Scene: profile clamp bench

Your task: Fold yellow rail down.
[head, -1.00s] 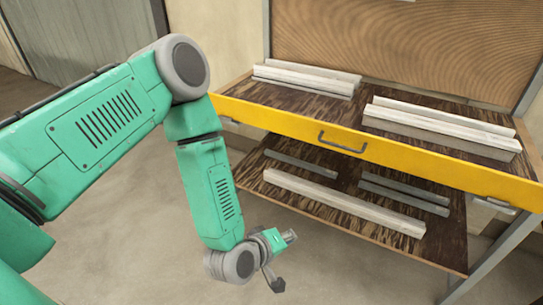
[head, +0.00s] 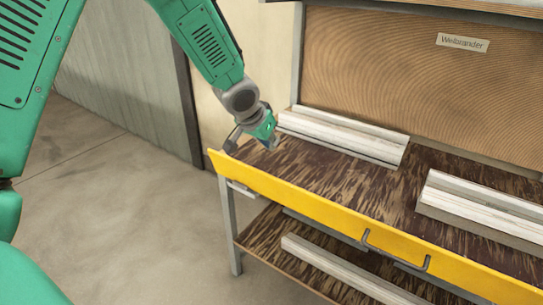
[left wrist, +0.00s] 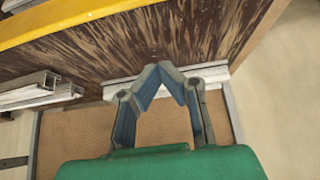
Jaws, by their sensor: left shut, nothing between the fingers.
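The yellow rail (head: 300,201) runs along the front edge of the bench top and stands up as a lip, with a grey handle (head: 395,250) on its front face. It also crosses the upper left of the left wrist view (left wrist: 70,22). My left gripper (head: 270,143) is over the left end of the bench top, behind the rail and beside the pale profiles, apart from the rail. In the left wrist view its fingers (left wrist: 172,72) meet at the tips with nothing between them. My right gripper is not in view.
Pale profiles (head: 345,138) lie at the back left of the dark bench top, and more (head: 480,208) lie to the right. A lower shelf holds another profile (head: 340,272). A brown back panel (head: 400,70) rises behind. The floor left of the bench is clear.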

